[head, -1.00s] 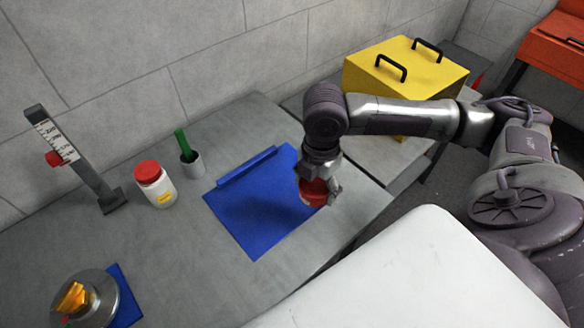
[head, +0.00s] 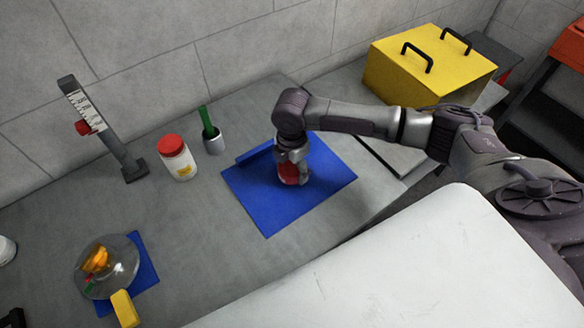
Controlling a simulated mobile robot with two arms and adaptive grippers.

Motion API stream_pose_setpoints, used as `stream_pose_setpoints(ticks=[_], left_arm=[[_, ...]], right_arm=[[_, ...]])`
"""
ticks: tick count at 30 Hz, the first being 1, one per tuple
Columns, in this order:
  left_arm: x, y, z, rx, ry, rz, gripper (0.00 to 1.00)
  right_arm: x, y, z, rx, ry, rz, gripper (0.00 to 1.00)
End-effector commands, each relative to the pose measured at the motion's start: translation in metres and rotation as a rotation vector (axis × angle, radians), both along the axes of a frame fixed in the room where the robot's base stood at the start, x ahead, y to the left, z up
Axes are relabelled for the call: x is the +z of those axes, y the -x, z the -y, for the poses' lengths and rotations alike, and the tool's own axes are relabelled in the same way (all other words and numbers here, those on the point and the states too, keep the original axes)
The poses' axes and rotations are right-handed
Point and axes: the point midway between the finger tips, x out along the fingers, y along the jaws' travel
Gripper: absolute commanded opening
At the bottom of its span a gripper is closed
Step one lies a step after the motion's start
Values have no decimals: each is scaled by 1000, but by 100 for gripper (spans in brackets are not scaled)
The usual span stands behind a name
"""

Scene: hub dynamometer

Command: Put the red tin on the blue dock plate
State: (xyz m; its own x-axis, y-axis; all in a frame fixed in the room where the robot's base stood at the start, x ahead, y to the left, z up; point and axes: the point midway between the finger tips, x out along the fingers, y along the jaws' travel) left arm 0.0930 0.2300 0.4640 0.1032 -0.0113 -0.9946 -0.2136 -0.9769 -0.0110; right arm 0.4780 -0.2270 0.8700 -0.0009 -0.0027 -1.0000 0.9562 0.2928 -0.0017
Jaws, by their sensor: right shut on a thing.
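The red tin (head: 291,176) is in the jaws of my right gripper (head: 290,170), which points down and partly covers it. Gripper and tin are over the middle of the large blue plate (head: 262,210), which has a raised blue strip along its back edge. I cannot tell whether the tin touches the plate. My left gripper is not in view.
Left of the plate stand a red-lidded white jar (head: 177,160), a grey cup (head: 214,144) with a green stick and an upright scale (head: 104,135). A clear dome (head: 118,258) sits front left on a smaller blue plate (head: 146,270). A yellow box (head: 420,70) stands back right.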

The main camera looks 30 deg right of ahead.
Motion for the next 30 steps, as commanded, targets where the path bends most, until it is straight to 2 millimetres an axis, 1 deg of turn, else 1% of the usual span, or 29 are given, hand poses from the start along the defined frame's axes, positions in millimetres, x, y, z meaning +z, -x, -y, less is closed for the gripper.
stream_pose_setpoints(ticks=[1,4,14,15,19,20,30], left_arm=[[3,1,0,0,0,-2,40],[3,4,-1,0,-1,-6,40],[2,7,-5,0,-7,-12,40],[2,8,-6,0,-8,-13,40],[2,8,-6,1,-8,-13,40],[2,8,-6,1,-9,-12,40],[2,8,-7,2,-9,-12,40]], right_arm=[[-5,0,0,-1,0,1,26],[-12,0,0,0,-1,2,26],[-15,0,0,1,-2,3,26],[-16,0,0,1,-2,2,75],[-15,0,0,1,-2,2,97],[-15,0,0,1,-2,2,98],[-14,0,0,0,-1,2,98]])
